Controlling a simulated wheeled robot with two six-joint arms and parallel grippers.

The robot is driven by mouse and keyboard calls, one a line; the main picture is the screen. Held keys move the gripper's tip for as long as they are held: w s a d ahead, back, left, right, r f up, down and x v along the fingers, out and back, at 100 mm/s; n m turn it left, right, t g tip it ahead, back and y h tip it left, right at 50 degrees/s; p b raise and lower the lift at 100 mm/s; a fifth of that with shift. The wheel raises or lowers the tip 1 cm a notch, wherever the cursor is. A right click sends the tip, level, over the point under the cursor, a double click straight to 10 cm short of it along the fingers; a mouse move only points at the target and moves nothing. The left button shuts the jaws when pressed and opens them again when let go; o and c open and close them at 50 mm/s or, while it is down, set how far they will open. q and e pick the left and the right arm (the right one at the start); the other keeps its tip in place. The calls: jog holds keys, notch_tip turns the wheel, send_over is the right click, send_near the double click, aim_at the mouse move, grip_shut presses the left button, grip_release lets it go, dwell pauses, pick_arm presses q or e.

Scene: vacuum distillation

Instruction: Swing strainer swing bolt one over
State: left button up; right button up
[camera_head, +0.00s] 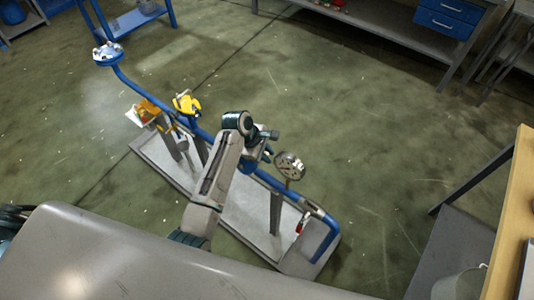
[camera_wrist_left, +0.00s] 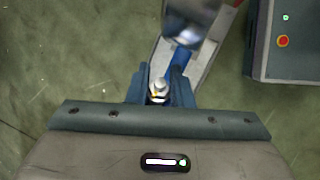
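A blue pipe run (camera_head: 150,90) with fittings stands over a grey skid (camera_head: 150,150). My left arm reaches over its middle. My left gripper (camera_wrist_left: 160,90) points down at the pipe in the wrist view, and its two teal fingers stand on either side of a small silver bolt or nut (camera_wrist_left: 159,86). The bolt fills most of the gap, but I cannot tell whether the fingers press on it. In the head view my wrist hides most of the strainer area, and the fingertips are hard to make out. My right gripper is not in view.
A yellow valve part (camera_head: 187,103) stands left of my arm, and a round gauge or handwheel (camera_head: 289,166) stands right of it. A wooden-topped bench (camera_head: 515,220) is at the right. A blue drawer unit (camera_head: 448,15) is at the back. Open floor lies behind the skid.

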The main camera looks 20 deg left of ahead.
pick_arm(q)
jog(key=shift+a+r+h+p, duration=0.25)
jog(key=shift+r+h+p, duration=0.05)
jog(key=shift+p, duration=0.65)
grip_shut()
jog(key=shift+w+a+f+h, duration=0.1)
jog(key=shift+h, duration=0.2)
jog(key=o, duration=0.6)
grip_release()
jog(key=b+v, duration=0.1)
jog(key=v, duration=0.9)
jog(key=shift+w+a+r, duration=0.1)
jog(key=shift+a+r, duration=0.05)
jog(key=shift+r, duration=0.25)
